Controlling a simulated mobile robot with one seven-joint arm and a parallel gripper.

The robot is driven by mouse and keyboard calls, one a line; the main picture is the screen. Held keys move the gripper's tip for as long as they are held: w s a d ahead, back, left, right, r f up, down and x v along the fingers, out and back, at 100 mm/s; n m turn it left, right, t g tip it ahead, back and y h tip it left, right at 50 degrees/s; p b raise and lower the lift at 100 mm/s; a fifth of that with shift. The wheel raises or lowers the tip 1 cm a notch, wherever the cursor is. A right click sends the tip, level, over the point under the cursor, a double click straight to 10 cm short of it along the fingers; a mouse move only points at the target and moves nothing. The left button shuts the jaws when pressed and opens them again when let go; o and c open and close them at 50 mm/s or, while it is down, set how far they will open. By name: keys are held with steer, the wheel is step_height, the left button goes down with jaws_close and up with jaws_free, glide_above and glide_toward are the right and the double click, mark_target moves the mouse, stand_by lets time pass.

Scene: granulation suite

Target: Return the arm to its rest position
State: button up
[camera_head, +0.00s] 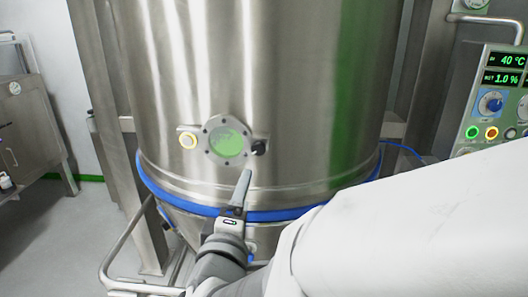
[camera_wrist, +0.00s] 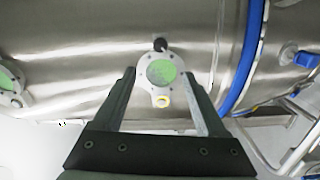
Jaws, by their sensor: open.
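My gripper (camera_head: 243,190) is in front of the lower part of a large steel vessel (camera_head: 275,80), just below and right of a round flanged sight port (camera_head: 226,141) with a green window. In the wrist view my gripper (camera_wrist: 158,75) is open, with its two dark fingers apart and nothing held between them. The sight port (camera_wrist: 161,72) shows between and beyond the fingertips, with a yellow ring (camera_wrist: 163,101) on one side and a black knob (camera_wrist: 159,45) on the other. I cannot tell the exact gap between fingertips and vessel.
A blue band (camera_head: 285,214) circles the vessel's lower edge. A control panel (camera_head: 494,95) with lit readouts, a blue dial and buttons stands at the right. A steel tube rail (camera_head: 128,245) runs low at the left. Bare floor (camera_head: 75,240) lies left of it.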

steer(key=shift+s, duration=0.15)
stand_by(0.3)
steer(key=s+d+f+m+g+y, duration=0.1)
steer(key=s+d+f+m+g, duration=0.1)
steer(key=s+d+m+g, duration=0.4)
steer(key=s+d+f+m+g, duration=0.3)
steer(key=s+d+m+g, duration=0.3)
steer(key=d+m, duration=0.3)
steer(key=s+d, duration=0.1)
steer(key=d, duration=0.2)
steer(key=shift+s+d+y, duration=0.35)
steer(key=shift+d+y, duration=0.05)
stand_by(0.8)
